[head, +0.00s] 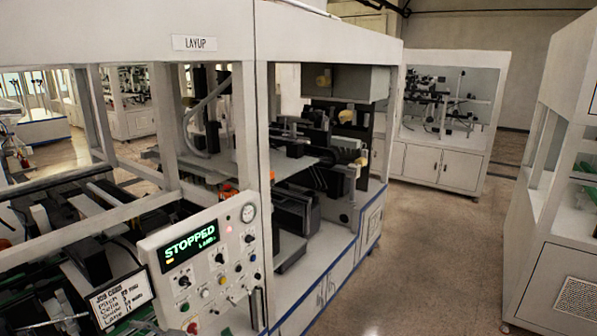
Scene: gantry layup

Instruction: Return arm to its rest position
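Neither of my arms nor grippers can be made out in the head view. The layup machine (330,165) fills the left and middle, with a white sign (194,43) reading LAYUP on its upper beam. A control panel (204,262) on its near side has a lit green display (190,243) that reads STOPPED, with a smaller line below. Knobs and coloured buttons sit on the panel, and a round gauge (248,213) is at its top right corner.
White posts and beams frame the machine, with dark mechanisms inside. Another white cabinet (452,120) stands at the back, and a white enclosure (560,190) at the right edge. The floor (430,240) between them is clear.

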